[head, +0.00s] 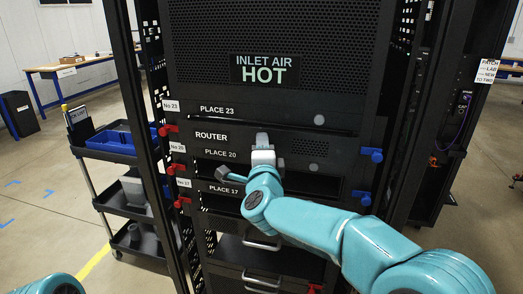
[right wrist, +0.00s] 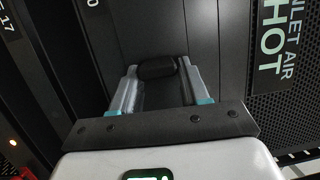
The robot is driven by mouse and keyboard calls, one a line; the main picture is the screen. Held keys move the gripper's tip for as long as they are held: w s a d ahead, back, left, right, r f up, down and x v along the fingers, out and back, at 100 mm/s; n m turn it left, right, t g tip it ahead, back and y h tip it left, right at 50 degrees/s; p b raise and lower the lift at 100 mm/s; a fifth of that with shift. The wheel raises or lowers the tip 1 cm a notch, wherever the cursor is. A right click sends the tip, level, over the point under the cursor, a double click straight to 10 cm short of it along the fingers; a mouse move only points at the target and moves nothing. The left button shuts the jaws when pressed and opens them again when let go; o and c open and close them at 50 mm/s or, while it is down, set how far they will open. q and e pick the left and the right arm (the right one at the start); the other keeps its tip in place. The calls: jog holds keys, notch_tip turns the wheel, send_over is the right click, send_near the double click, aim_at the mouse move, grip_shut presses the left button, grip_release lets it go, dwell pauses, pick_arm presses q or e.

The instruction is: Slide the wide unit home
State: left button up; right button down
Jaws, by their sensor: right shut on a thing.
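The wide unit is a dark panel marked ROUTER (head: 211,136) in the rack, between the PLACE 23 and PLACE 20 labels. My right gripper (head: 263,150) is at its front, near the middle. In the right wrist view, the two fingers (right wrist: 158,82) are shut on a black handle block (right wrist: 157,67) in front of dark panels. The arm hides part of the unit's lower right, and I cannot tell how far the unit sits in the rack. Only a teal piece of my left arm shows at the lower left; its gripper is out of view.
Red latches (head: 168,130) line the left post; blue latches (head: 372,155) line the right. Above is a perforated panel marked INLET AIR HOT (head: 264,70). Drawers with metal handles (head: 262,243) are below. A black cart (head: 112,150) stands left, with a blue tray (head: 115,140).

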jog(key=shift+w+d+r+p, duration=0.15)
jog(key=shift+w+d+p, duration=0.1)
jog(key=shift+w, duration=0.4)
jog(key=shift+w+d+r+p, duration=0.15)
jog(key=shift+w+d, duration=0.05)
jog(key=shift+w, duration=0.4)
jog(key=shift+c, duration=2.4)
grip_release()
jog(key=shift+s, duration=0.1)
jog(key=s+f+b, duration=0.1)
jog(key=s+b, duration=0.4)
jog(key=s, duration=1.1)
jog(key=shift+a+f, duration=0.15)
jog(key=shift+a, duration=0.1)
jog(key=shift+s, duration=0.1)
